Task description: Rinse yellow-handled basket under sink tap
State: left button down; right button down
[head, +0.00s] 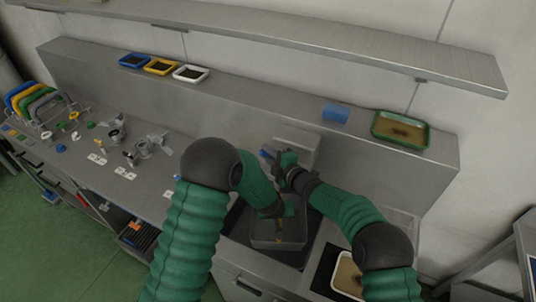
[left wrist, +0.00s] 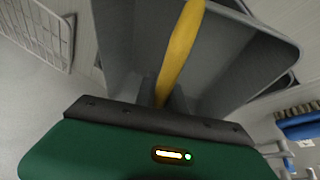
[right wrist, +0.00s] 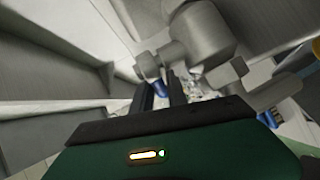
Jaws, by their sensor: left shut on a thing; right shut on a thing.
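The yellow-handled basket (head: 276,243) is a grey bin inside the sink (head: 238,218). My left gripper (head: 281,212) is shut on its yellow handle; the handle (left wrist: 182,48) runs up from between the fingers in the left wrist view, with the grey basket wall (left wrist: 235,62) behind. The grey tap body (right wrist: 203,38) fills the upper middle of the right wrist view. Most of the tap is hidden in the head view, and I cannot tell whether water runs.
A green tray (head: 401,130) and a blue block (head: 336,112) stand on the back ledge. Blue, yellow and white trays (head: 190,74) sit further left. Small metal parts (head: 148,146) and a rack of coloured handles (head: 34,101) occupy the left counter. A tray (head: 347,276) lies right of the sink.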

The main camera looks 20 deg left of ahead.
jog(key=shift+f, duration=0.25)
jog(key=c, duration=1.6)
grip_release()
jog(key=shift+c, duration=0.2)
jog(key=shift+o, duration=0.2)
jog(key=shift+r, duration=0.15)
